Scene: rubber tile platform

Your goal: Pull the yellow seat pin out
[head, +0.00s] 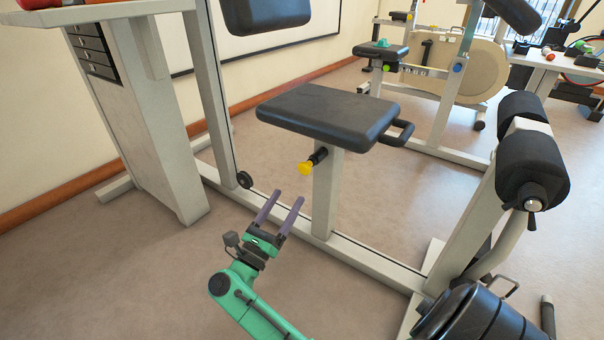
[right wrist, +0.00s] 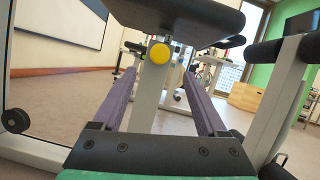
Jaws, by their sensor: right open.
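The yellow seat pin (head: 307,168) sticks out to the left from the upper part of the white seat post (head: 326,190), just below the black seat (head: 330,113). In the right wrist view, its round yellow knob (right wrist: 159,53) faces me, above the middle between my fingers. My right gripper (head: 284,197) is open and empty. Its two purple fingers point up toward the pin, apart from it, below and to the left of it in the head view. The right wrist view shows the fingers (right wrist: 159,98) spread on either side of the post. My left gripper is not in view.
A white weight-stack cabinet (head: 150,130) stands at the left. Black roller pads (head: 532,165) stand at the right of the machine. The white base beam (head: 350,255) runs along the floor behind my gripper. The floor (head: 120,270) at the front left is clear.

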